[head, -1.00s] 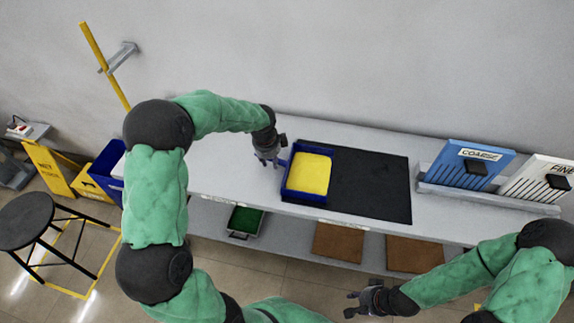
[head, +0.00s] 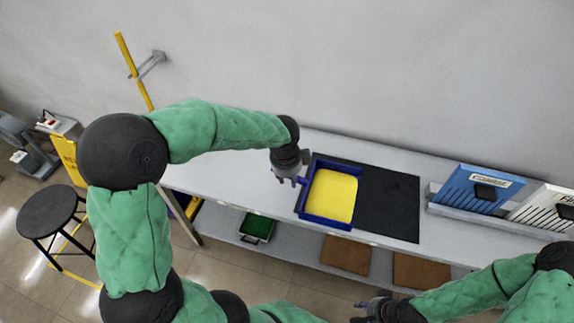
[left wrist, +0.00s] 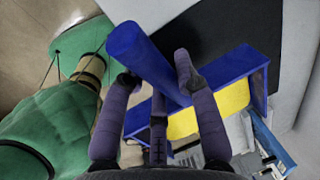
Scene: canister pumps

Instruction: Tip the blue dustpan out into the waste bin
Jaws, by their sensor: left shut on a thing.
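The blue dustpan (head: 302,205), full of yellow material (head: 332,195), is over the left part of the dark mat on the bench. In the left wrist view its blue handle (left wrist: 140,50) runs between my purple fingers. My left gripper (head: 292,178) is shut on that handle, at the dustpan's left side; it also shows in the left wrist view (left wrist: 155,90). The dustpan looks about level; I cannot tell its height above the mat. My right gripper (head: 356,312) is empty and open at the bottom edge.
The dark mat (head: 390,205) lies on the grey bench (head: 235,190). Blue and white slotted panels (head: 470,188) stand at its right end. A green tray (head: 257,226) and brown mats (head: 345,254) are on the lower shelf. A black stool (head: 47,210) stands at the left.

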